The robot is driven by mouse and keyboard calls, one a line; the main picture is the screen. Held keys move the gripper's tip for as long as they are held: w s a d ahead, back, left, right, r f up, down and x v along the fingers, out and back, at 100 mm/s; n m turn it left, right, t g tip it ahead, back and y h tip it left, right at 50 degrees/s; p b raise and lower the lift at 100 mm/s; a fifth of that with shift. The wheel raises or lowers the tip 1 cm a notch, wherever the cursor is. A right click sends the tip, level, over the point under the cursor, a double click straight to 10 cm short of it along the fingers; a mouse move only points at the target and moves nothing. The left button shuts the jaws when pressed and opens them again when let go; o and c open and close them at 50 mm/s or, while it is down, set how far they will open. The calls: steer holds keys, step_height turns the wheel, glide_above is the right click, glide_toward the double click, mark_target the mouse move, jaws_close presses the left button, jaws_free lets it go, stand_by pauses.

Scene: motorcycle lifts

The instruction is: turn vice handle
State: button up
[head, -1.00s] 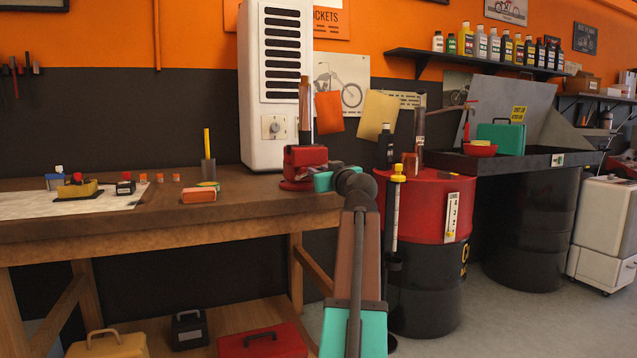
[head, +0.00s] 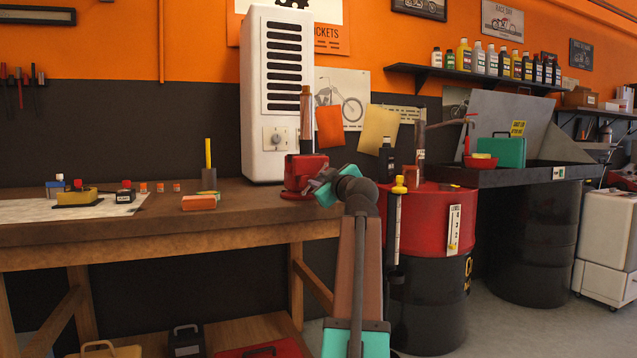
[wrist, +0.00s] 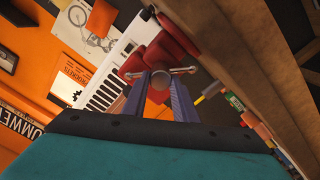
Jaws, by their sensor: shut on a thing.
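The red vice (head: 298,172) stands on the right end of the workbench; it also shows in the wrist view (wrist: 152,56). Its handle (wrist: 183,70) is a thin metal bar crossing at the vice's front, with its ends showing on both sides of my fingers. My gripper (wrist: 158,88) is at the front of the vice, its two fingers closed around the handle's middle, where a round end shows between them. In the head view my wrist hides the fingers and the handle.
The wooden workbench (head: 150,225) carries an orange block (head: 199,202), a cup with a yellow stick (head: 208,178) and small bottles on paper. A tall white unit (head: 265,110) stands behind the vice. A red drum (head: 435,215) is close on the right.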

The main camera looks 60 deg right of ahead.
steer(key=o, duration=1)
steer(key=shift+w, duration=0.1)
steer(key=shift+o, duration=0.2)
steer(key=shift+f, duration=0.1)
steer(key=p+v, duration=0.4)
steer(key=v, duration=0.9)
steer(key=shift+s+a, duration=0.25)
steer(key=shift+s, duration=0.1)
steer(key=shift+w, duration=0.1)
